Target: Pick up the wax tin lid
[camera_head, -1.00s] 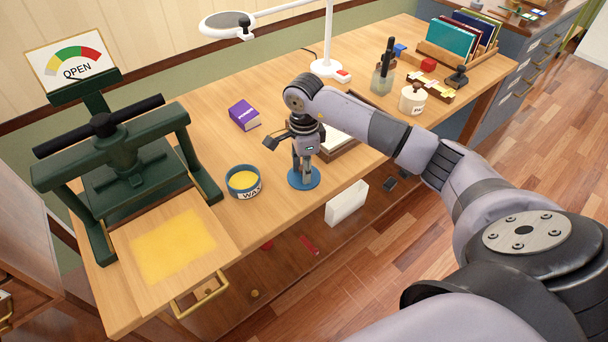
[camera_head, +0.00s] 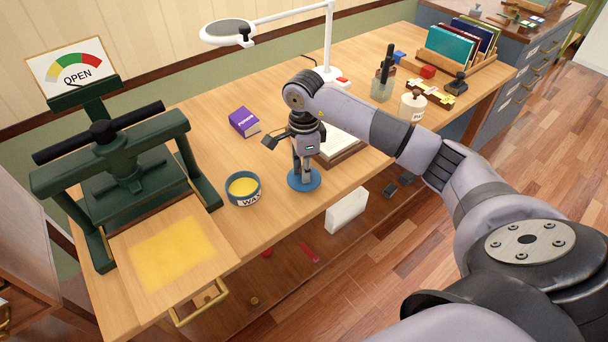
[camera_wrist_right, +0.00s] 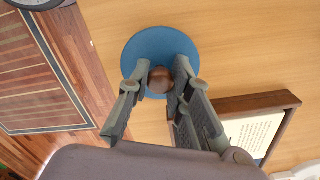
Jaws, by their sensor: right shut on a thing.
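The wax tin lid is a round blue disc (camera_head: 303,181) with a brown knob, near the front edge of the wooden table. It also shows in the right wrist view (camera_wrist_right: 150,52), where its knob (camera_wrist_right: 160,80) sits between the fingers. My right gripper (camera_head: 303,175) points down over the lid and is shut on the knob. I cannot tell whether the lid touches the table. The open wax tin (camera_head: 243,188), blue with yellow wax and a WAX label, stands just left of the lid. My left gripper is not in view.
A green press (camera_head: 125,165) with a yellow-stained board stands at left. A purple box (camera_head: 244,122) lies behind the tin. A framed sheet (camera_head: 343,148) lies right of the gripper. A lamp (camera_head: 328,50), a tool jar (camera_head: 383,85) and a white pot (camera_head: 411,106) stand farther back.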

